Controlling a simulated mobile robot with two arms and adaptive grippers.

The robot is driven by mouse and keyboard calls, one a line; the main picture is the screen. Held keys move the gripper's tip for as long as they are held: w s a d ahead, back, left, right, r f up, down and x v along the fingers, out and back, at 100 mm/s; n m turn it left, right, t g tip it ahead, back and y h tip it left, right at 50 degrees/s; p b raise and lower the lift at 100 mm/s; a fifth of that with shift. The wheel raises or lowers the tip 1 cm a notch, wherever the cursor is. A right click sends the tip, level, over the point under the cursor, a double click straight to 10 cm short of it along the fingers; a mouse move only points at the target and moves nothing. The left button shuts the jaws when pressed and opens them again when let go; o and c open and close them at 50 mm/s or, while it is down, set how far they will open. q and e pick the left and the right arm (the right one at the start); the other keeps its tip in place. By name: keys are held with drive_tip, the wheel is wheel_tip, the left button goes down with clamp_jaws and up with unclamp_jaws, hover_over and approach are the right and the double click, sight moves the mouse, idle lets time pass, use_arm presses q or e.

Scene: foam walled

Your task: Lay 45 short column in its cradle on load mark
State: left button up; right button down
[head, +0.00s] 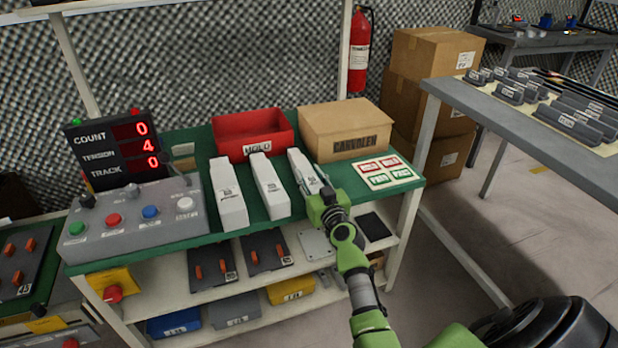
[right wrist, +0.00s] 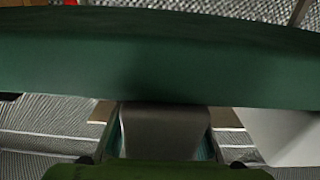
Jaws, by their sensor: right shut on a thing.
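Three long white labelled blocks lie side by side on the green bench top: a left one (head: 229,195), a middle one (head: 268,187) and a right one (head: 303,170). I cannot read their labels, so I cannot tell which is the 45 short column. My right gripper (head: 322,198) is shut at the near end of the right block, whose end it partly hides. In the right wrist view a shaded grey block face (right wrist: 165,130) sits between the fingers, below a broad green band. No cradle or load mark can be made out. My left gripper is out of view.
A grey button box (head: 135,215) and a counter display (head: 112,148) stand at the bench's left. A red bin (head: 252,130), a cardboard box (head: 345,130) and a label card (head: 377,173) are behind and right. The grey table (head: 540,120) at right holds several dark labelled blocks.

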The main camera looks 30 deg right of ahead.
drive_tip(key=shift+r, duration=0.1)
drive_tip(key=c, duration=1.5)
unclamp_jaws()
drive_tip(key=shift+f, duration=0.2)
